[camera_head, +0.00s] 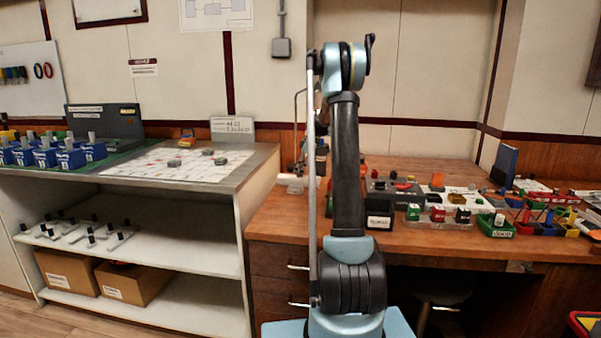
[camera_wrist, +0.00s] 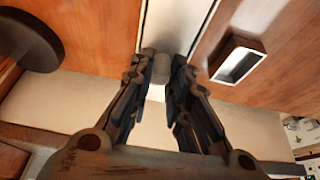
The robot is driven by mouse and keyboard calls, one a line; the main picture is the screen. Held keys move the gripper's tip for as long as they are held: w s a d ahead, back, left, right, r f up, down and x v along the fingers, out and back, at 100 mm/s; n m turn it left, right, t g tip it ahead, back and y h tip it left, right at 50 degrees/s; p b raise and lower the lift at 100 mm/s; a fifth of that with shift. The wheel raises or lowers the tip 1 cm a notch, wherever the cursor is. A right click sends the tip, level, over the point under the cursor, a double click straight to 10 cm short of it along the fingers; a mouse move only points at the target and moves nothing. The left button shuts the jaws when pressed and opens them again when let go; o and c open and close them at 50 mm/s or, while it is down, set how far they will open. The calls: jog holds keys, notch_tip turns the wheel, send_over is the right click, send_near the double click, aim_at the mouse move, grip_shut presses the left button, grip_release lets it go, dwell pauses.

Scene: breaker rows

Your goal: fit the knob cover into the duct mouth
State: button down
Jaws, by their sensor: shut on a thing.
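My gripper (camera_wrist: 160,84) shows in the wrist view, its two dark fingers closed in on a small grey, rounded piece, taken as the knob cover (camera_wrist: 161,66). The piece sits between the fingertips, and the fingers hide part of it. A white-rimmed rectangular opening (camera_wrist: 238,62) on a wooden surface lies to the right of the fingertips, apart from them. I cannot tell whether it is the duct mouth. In the head view my own arm largely hides the gripper, and I cannot make out the knob cover there.
The wooden desk (camera_head: 275,228) carries a clear rack (camera_head: 440,222) of coloured blocks and several green, blue and yellow bins. A white shelf unit (camera_head: 190,268) stands at the left with blue boxes on top. A dark round stool seat (camera_wrist: 28,40) is at the wrist view's left.

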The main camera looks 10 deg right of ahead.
jog(key=c, duration=1.5)
grip_release()
jog(key=v, duration=1.2)
jog(key=s+a+r+m+h, duration=0.1)
jog(key=s+a+m, duration=0.1)
jog(key=s, duration=0.5)
jog(key=s+a+r+m, duration=0.1)
jog(key=s+r, duration=0.1)
jog(key=s, duration=0.5)
jog(key=s+a+f+m+h, duration=0.1)
jog(key=s+f+m, duration=0.1)
jog(key=s, duration=0.7)
jog(key=s+a+f+m, duration=0.1)
jog(key=s+m, duration=0.1)
jog(key=s, duration=0.6)
jog(key=s+f+m, duration=0.2)
jog(key=s+f, duration=0.3)
jog(key=s, duration=0.3)
jog(key=s+f+m+h, duration=0.1)
jog(key=s+f+m, duration=0.1)
jog(key=s+f, duration=0.4)
jog(key=s+f+m+h, duration=0.1)
jog(key=s+f+m, duration=0.2)
jog(key=s+f, duration=0.3)
jog(key=shift+s+d+f+t, duration=0.1)
jog(key=shift+s+t, duration=0.1)
jog(key=shift+s, duration=0.8)
jog(key=shift+s+d+f+t, duration=0.1)
jog(key=shift+s+t, duration=0.1)
jog(key=shift+s, duration=0.85)
